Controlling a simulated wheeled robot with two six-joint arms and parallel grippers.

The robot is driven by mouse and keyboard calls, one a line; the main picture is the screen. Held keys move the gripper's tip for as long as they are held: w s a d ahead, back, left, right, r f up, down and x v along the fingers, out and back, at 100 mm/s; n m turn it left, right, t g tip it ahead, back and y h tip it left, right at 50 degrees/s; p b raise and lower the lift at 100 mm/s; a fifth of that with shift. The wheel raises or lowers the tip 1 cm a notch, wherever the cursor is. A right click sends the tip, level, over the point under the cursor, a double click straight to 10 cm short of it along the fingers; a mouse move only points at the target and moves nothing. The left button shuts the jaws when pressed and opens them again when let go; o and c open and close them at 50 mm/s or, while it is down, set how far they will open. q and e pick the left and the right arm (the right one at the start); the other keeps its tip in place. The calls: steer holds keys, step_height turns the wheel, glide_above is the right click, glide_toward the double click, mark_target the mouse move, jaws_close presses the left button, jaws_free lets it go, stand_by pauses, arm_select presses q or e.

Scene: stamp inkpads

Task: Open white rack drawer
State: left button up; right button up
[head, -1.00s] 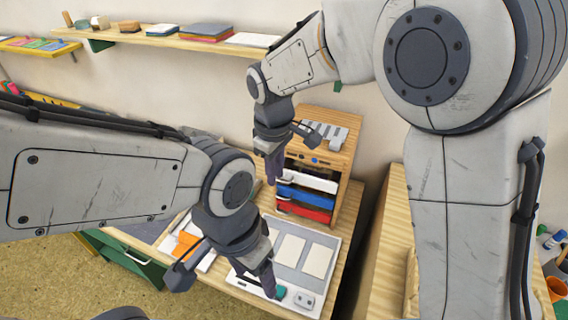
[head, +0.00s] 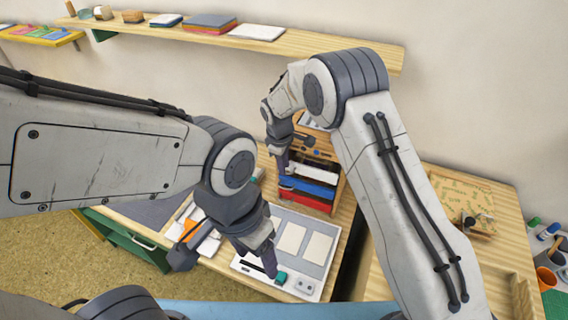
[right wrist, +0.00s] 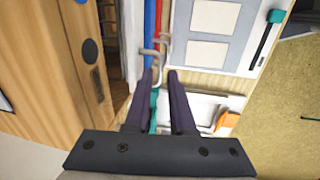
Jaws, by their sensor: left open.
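The wooden rack (head: 343,158) stands at the back of the table with its white drawer (head: 320,170) above the blue drawer (head: 316,188) and the red drawer (head: 306,201). The drawers look shut. My right gripper (head: 282,160) is in front of the rack at about the white drawer's height and hides part of its front. In the right wrist view its fingers (right wrist: 161,78) are apart, with metal handles (right wrist: 154,62) at the fingertips; I cannot tell whether they touch. My left gripper (head: 226,262) is open and empty over the front of the table.
A white tray (head: 318,268) with pale cards lies before the rack, with a teal block (head: 281,278) near my left gripper's right finger. An orange item (head: 189,231) lies left of the tray. A second table (head: 502,207) is at right. A wall shelf (head: 340,52) runs above.

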steer(key=shift+w+f, duration=0.1)
steer(key=shift+f, duration=0.55)
jaws_close()
steer(key=shift+r, duration=0.1)
stand_by(0.9)
